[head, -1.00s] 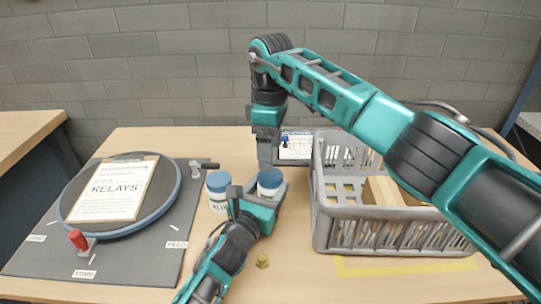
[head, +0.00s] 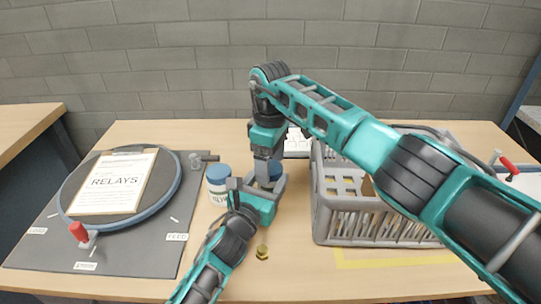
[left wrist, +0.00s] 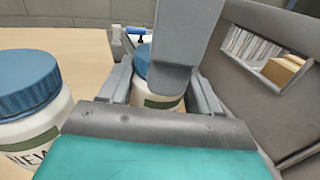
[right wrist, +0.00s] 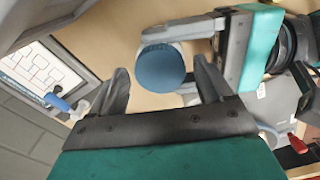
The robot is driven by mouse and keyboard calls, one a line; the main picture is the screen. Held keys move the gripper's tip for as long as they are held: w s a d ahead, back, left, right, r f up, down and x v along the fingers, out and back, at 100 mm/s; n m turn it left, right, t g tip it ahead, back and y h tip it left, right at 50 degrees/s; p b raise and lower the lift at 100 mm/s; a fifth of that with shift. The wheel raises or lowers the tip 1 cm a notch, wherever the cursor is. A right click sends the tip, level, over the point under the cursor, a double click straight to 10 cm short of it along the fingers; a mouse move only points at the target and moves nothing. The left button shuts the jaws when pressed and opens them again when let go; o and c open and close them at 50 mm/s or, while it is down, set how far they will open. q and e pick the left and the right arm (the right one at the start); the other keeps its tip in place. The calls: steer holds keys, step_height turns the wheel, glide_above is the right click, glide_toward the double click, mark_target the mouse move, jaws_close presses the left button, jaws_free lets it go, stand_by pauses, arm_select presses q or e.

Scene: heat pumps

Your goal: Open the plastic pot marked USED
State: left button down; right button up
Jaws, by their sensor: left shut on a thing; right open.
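A white plastic pot with a blue lid (head: 276,170) stands between the fingers of my left gripper (head: 262,188), which is shut on it. Its white body with a dark green label (left wrist: 160,103) shows in the left wrist view, but the label's wording is hidden. My right gripper (right wrist: 163,80) is open, pointing down over this pot. The round blue lid (right wrist: 160,68) appears between its fingers in the right wrist view; I cannot tell whether they touch it. A second blue-lidded pot (head: 218,186), marked NEW in the left wrist view (left wrist: 30,100), stands to the left.
A grey crate (head: 375,230) stands right of the pots. A turntable (head: 72,200) with a RELAYS clipboard (head: 113,183) lies at the left on a dark mat. A small brass part (head: 262,252) is on the table in front. A tablet-like panel (right wrist: 45,75) lies behind.

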steer(key=c, duration=1.1)
steer(key=n, duration=0.3)
steer(key=o, duration=1.2)
